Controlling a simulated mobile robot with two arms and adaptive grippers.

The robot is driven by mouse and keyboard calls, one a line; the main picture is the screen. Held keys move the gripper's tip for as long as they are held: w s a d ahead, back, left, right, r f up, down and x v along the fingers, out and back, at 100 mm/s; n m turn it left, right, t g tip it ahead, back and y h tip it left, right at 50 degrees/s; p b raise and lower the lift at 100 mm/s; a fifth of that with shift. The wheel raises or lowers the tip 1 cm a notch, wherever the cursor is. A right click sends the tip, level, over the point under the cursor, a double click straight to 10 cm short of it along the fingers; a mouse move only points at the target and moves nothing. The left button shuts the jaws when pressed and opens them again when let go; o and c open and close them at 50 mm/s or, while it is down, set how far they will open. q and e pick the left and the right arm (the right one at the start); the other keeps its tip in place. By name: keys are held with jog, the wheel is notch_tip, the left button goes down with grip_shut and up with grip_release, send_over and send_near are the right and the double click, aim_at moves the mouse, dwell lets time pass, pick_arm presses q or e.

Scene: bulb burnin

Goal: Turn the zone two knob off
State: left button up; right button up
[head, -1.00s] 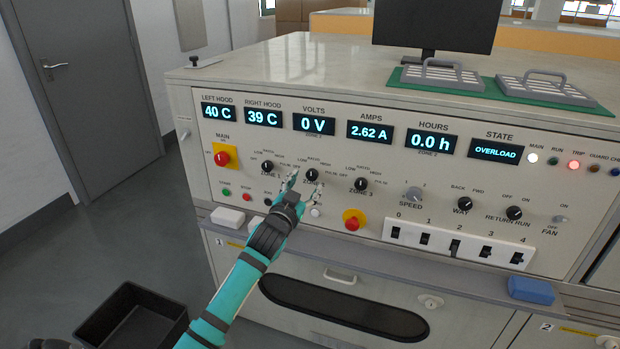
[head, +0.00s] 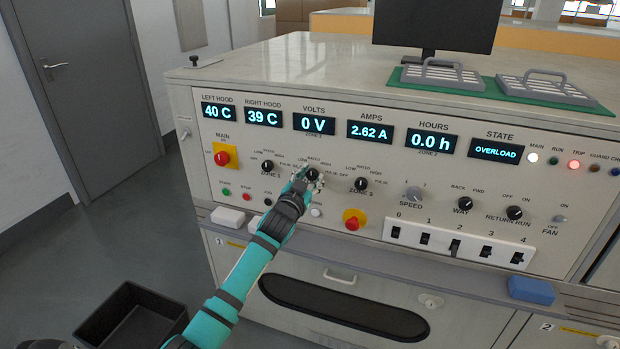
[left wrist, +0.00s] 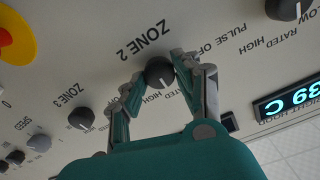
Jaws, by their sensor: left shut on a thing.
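The zone two knob (head: 312,174) is a black round knob in the middle of the row of three zone knobs on the panel. In the left wrist view the knob (left wrist: 160,72) has a pale pointer line and sits between my fingertips, under the upside-down ZONE 2 label (left wrist: 143,40). My left gripper (head: 307,175) reaches up to the panel from below and is shut on the knob; it also shows in the left wrist view (left wrist: 158,76). The fingers partly cover the printing around the knob. My right gripper is not in view.
The zone one knob (head: 267,167) and zone three knob (head: 361,184) flank it closely. A red emergency button (head: 353,221) and a ledge (head: 370,264) lie below. The state display (head: 497,151) reads OVERLOAD and the red TRIP lamp (head: 573,165) is lit.

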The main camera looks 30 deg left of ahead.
pick_arm(q)
grip_shut()
jog(key=n+p, duration=0.2)
jog(key=n, duration=0.1)
jog(key=shift+r, duration=0.1)
jog(key=n+p, duration=0.2)
jog(key=n, duration=0.2)
jog(key=shift+n+p, duration=0.3)
jog(key=n+p, duration=0.1)
jog(key=n, duration=0.2)
jog(key=shift+a+n, duration=0.1)
jog(key=shift+n, duration=0.2)
jog(key=shift+f+n+p, duration=0.15)
jog(key=shift+n+p, duration=0.15)
jog(key=shift+n, duration=0.85)
jog(key=shift+f+n+p, duration=0.1)
jog(key=shift+n+p, duration=0.2)
jog(key=shift+n, duration=0.85)
